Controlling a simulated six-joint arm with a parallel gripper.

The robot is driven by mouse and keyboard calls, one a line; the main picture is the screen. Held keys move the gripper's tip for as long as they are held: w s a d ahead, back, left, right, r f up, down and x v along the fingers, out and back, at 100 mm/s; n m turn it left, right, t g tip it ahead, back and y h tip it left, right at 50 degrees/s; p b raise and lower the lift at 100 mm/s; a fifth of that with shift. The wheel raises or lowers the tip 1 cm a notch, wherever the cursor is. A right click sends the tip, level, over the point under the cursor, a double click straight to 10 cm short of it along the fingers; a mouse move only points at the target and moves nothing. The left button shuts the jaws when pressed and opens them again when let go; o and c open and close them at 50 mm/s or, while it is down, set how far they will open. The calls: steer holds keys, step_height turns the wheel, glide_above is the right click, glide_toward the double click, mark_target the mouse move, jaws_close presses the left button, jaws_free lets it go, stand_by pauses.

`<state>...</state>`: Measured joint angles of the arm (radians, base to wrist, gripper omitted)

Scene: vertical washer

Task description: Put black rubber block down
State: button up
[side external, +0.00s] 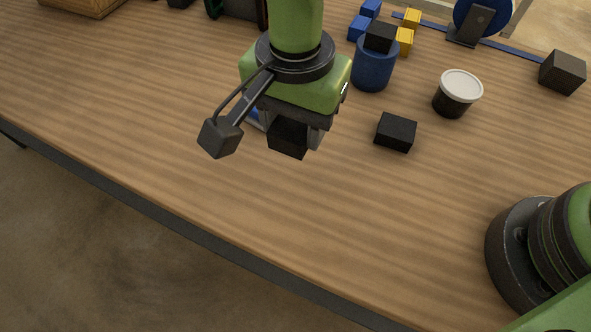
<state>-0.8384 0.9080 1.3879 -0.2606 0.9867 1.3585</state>
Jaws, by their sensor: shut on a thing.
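My gripper (292,132) hangs over the middle of the wooden table, pointing down. It is shut on a black rubber block (288,141), which shows between the fingers, its upper part hidden by the gripper body. I cannot tell whether the held block touches the table or hangs just above it. Another black block (396,132) lies on the table to the right of my gripper. A third dark block (380,37) sits on top of a blue cylindrical cup (374,70) farther back.
A dark jar with a white lid (460,86) stands right of the cup. Blue blocks (359,27) and yellow blocks (404,41) lie behind it. A blue disc on a stand (479,22) and a dark cube (562,72) are at the back right. The table's front is clear.

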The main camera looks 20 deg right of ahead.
mark_target(295, 177)
step_height(295, 177, down, 10)
steer(key=shift+f, duration=0.2)
steer(key=shift+f, duration=0.15)
steer(key=o, duration=0.9)
steer(key=shift+o, duration=0.2)
